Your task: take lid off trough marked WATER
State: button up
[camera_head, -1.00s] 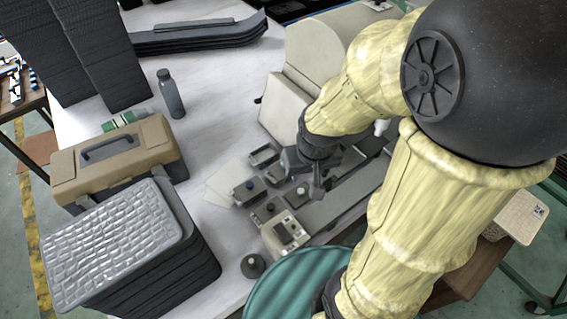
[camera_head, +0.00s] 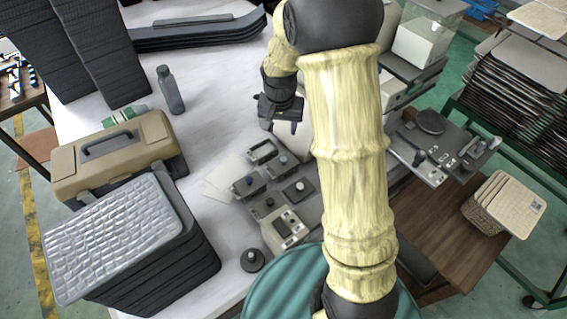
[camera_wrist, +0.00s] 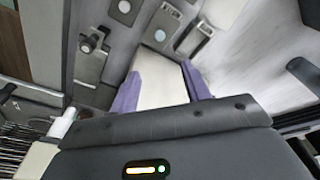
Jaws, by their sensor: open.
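My gripper (camera_head: 280,124) is above the table, behind the group of small trough-like fixtures, apart from them. The fixtures include a grey one at the back (camera_head: 262,151), one with a pale blue round spot (camera_head: 282,165), a box with a dark blue knob (camera_head: 247,187) and a square plate with a dark knob (camera_head: 299,190). No WATER marking is readable, so I cannot tell which trough is meant.
A cream box with a dark panel (camera_head: 284,229) and a black knobbed piece (camera_head: 252,260) lie in front. A tan toolbox (camera_head: 118,155), a stack with a silver woven top (camera_head: 112,235) and a grey bottle (camera_head: 170,92) stand left. Bare table lies between bottle and fixtures.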

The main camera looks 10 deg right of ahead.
jog(key=p, duration=0.2)
send_over(283, 158)
jog(key=s, duration=0.1)
notch_tip(283, 158, down, 12)
jog(key=shift+s+a, duration=0.1)
jog(key=shift+a, duration=0.05)
jog(key=shift+f, duration=0.1)
dwell(0.3)
jog(key=shift+w+f+p, duration=0.2)
jog(key=shift+f+p, duration=0.35)
jog(key=shift+f, duration=0.7)
jog(key=shift+w+f+p, duration=0.2)
jog(key=shift+f+p, duration=0.3)
jog(key=shift+f, duration=0.75)
grip_shut()
